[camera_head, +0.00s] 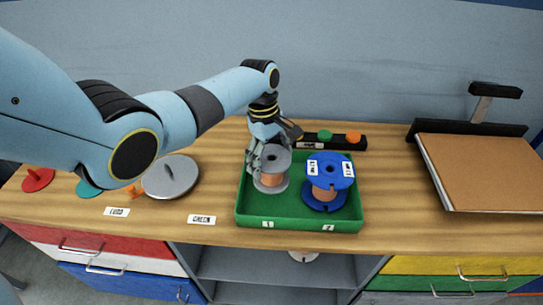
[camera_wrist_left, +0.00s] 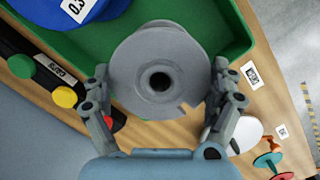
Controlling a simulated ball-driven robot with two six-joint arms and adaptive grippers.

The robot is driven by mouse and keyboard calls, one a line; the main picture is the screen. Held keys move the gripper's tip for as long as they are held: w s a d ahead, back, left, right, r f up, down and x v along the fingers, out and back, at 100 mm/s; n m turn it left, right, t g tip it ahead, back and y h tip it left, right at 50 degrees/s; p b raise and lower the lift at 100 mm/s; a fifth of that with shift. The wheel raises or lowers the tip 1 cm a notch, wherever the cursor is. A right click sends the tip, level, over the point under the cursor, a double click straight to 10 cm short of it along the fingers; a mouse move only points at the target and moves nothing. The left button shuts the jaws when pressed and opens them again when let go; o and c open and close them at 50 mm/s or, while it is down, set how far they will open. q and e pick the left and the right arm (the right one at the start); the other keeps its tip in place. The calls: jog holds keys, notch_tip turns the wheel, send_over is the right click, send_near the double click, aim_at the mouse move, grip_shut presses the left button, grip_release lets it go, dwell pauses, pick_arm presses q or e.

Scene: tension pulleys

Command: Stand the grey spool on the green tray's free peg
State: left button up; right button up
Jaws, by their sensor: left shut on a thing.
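The grey spool (camera_head: 272,181), with copper-coloured winding, is upright in the left half of the green tray (camera_head: 300,225), above the label "1". My left gripper (camera_head: 268,152) is shut on the spool from behind. In the left wrist view my left gripper's fingers (camera_wrist_left: 160,70) press either side of the grey flange (camera_wrist_left: 135,62), and its centre hole looks dark. The free peg is hidden, so I cannot tell whether the spool is around it or just above it. A blue spool (camera_head: 325,185) stands in the right half, above label "2". My right gripper is out of view.
A brown board (camera_head: 490,170) stands at the right. Bare wood lies between tray and board.

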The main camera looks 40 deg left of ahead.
pick_arm(q)
jog(key=shift+f+b, duration=0.7)
jog(key=shift+f, duration=0.55)
jog(key=shift+p, duration=0.3)
jog(key=shift+f, duration=0.15)
dwell(0.3)
jog(key=shift+w+f+b, duration=0.1)
jog(key=shift+f+b, duration=0.9)
jog(key=shift+f, duration=0.05)
jog(key=shift+f, duration=0.1)
jog(key=o, duration=1.4)
